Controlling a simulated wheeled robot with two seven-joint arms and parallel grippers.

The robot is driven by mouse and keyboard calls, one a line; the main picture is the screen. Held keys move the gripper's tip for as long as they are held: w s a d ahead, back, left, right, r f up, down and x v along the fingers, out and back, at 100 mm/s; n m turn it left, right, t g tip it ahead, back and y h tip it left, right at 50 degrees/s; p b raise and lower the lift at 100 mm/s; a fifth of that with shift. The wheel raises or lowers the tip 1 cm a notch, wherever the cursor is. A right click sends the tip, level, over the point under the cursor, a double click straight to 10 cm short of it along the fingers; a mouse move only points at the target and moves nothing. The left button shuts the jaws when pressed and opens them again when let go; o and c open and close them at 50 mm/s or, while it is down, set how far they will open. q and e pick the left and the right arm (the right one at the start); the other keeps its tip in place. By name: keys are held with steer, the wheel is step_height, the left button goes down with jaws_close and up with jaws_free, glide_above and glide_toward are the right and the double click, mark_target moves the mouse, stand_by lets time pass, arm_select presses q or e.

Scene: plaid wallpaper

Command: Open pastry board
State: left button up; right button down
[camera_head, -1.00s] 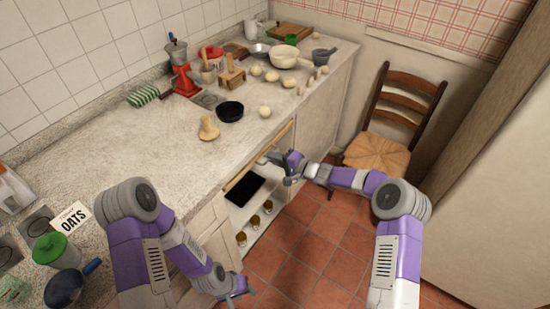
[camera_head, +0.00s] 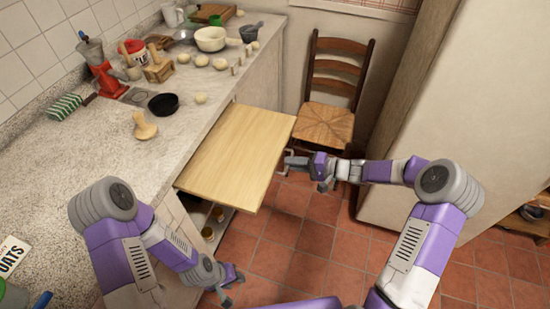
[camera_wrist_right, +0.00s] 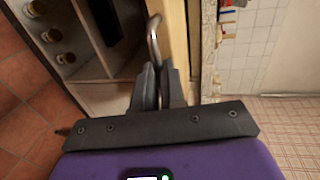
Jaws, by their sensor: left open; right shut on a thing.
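The pastry board (camera_head: 237,152), a flat light-wood panel, is pulled far out from under the counter and sticks out over the floor. My right gripper (camera_head: 290,163) is at its front edge on the right, shut on the board's metal handle. In the right wrist view the curved handle (camera_wrist_right: 153,38) runs down between the fingers of the right gripper (camera_wrist_right: 158,75), beside the board's wooden edge (camera_wrist_right: 177,40). My left gripper (camera_head: 233,285) is open and empty, low near the floor, apart from the board.
Below the board is an open shelf with several jars (camera_wrist_right: 52,35). A wooden chair (camera_head: 328,118) stands just beyond the board's right side. The counter (camera_head: 85,150) holds a black pan (camera_head: 163,104), bowls and dough balls. The tiled floor (camera_head: 310,235) between my arms is clear.

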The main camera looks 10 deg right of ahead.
steer(key=shift+f+v, duration=0.25)
steer(key=shift+v, duration=0.95)
steer(key=c, duration=1.2)
jaws_free()
steer(key=p+v, duration=0.1)
steer(key=v, duration=0.6)
steer(key=shift+s+d+p, duration=0.2)
steer(key=shift+d+p, duration=0.05)
steer(key=shift+p, duration=0.15)
